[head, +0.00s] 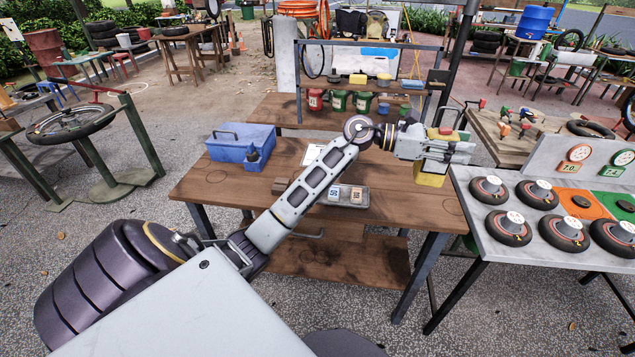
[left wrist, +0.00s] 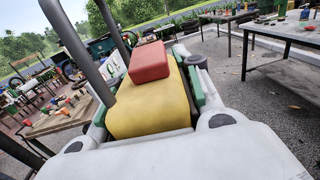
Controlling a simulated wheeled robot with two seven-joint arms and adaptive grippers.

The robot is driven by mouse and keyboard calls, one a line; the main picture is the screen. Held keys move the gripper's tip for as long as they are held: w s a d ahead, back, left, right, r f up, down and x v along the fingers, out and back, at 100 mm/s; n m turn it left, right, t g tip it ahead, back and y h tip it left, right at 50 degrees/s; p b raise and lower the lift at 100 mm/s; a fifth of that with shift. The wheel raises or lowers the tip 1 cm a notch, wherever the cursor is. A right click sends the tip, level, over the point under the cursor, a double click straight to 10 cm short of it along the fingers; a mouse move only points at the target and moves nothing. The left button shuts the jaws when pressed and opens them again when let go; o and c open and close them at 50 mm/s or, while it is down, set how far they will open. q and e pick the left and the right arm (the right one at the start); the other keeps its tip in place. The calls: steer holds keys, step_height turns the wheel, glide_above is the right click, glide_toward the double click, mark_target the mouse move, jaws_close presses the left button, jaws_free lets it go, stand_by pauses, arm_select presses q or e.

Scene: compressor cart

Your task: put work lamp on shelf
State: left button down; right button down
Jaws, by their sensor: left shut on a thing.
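The work lamp (head: 430,179) is a yellow block with a red part on top. My left gripper (head: 452,149) is shut on it and holds it above the right end of the wooden table. In the left wrist view, the lamp (left wrist: 150,103) sits between the fingers, red part up. The shelf (head: 345,86) is a dark-framed rack at the back of the table. Its upper board carries several small yellow and blue items, and red and green jars stand below. The lamp is apart from the shelf, to its front right. My right gripper is out of view.
A blue toolbox (head: 240,142) stands at the left of the wooden table (head: 400,205). A grey tray (head: 348,196) with small parts lies near the front. A white bench (head: 475,215) with several round discs stands to the right.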

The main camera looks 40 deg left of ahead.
arm_select(q)
steer(key=shift+s+a+f+n+t+y, duration=0.15)
steer(key=shift+s+f+t, duration=0.1)
steer(key=shift+f, duration=0.2)
steer(key=shift+s+f+n+t+y, duration=0.15)
steer(key=shift+s+f, duration=0.05)
steer(key=shift+f, duration=0.2)
steer(key=shift+s+f, duration=0.35)
steer(key=s+a+f+n+t+y, duration=0.2)
steer(key=s+f+n+t+y, duration=0.1)
steer(key=f, duration=0.6)
steer(key=s+a+f+n+t+y, duration=0.2)
steer(key=s+f+n+y, duration=0.2)
steer(key=f+y, duration=0.3)
steer(key=s+a+f+n+t+y, duration=0.2)
steer(key=s+f+n+t+y, duration=0.1)
steer(key=f, duration=1)
steer(key=shift+s+n+t+y, duration=0.3)
steer(key=shift+s+n+y, duration=0.5)
steer(key=shift+s+y, duration=0.4)
steer(key=shift+a+f, duration=0.1)
steer(key=shift+a, duration=0.05)
